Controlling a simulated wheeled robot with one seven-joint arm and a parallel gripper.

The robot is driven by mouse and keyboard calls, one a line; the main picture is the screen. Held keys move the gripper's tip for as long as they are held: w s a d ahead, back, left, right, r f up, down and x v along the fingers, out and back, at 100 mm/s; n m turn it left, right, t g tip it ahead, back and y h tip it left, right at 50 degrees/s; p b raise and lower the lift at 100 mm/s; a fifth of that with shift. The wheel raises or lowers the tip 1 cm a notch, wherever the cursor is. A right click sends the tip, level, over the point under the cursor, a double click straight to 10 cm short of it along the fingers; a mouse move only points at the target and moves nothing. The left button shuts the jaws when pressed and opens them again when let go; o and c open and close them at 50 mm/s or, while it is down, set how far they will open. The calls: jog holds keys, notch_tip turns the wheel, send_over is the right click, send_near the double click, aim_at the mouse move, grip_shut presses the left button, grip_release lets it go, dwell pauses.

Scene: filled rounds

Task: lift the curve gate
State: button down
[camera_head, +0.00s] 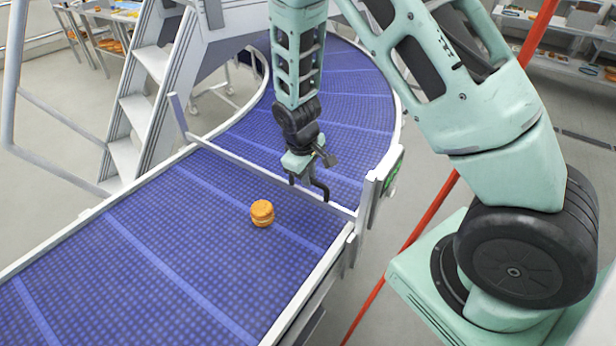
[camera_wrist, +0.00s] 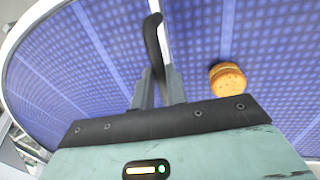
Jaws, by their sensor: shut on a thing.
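The curve gate (camera_head: 240,162) is a thin pale bar lying low across the blue belt, where the straight run meets the bend. Its right end meets an upright post (camera_head: 368,203) at the belt's edge. My gripper (camera_head: 308,187) points down at the right half of the bar and is shut on it. In the wrist view, the dark fingers (camera_wrist: 156,50) are over the bar, hiding part of it. I cannot tell whether the bar is raised off the belt.
An orange filled round (camera_head: 262,213) lies on the blue belt (camera_head: 150,240), just on the near side of the gate; it also shows in the wrist view (camera_wrist: 227,79). Grey steps (camera_head: 150,100) stand at the left. A red pole (camera_head: 430,212) stands at the right.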

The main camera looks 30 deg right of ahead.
notch_tip(320, 180, up, 10)
jog(key=p, duration=0.4)
jog(key=shift+f, duration=0.1)
jog(key=c, duration=1.4)
grip_release()
jog(key=s+a+r+b, duration=0.1)
jog(key=a+r+b, duration=0.2)
jog(key=r, duration=1.4)
jog(key=shift+s+b, duration=0.15)
jog(key=shift+b, duration=0.5)
jog(key=shift+a, duration=0.1)
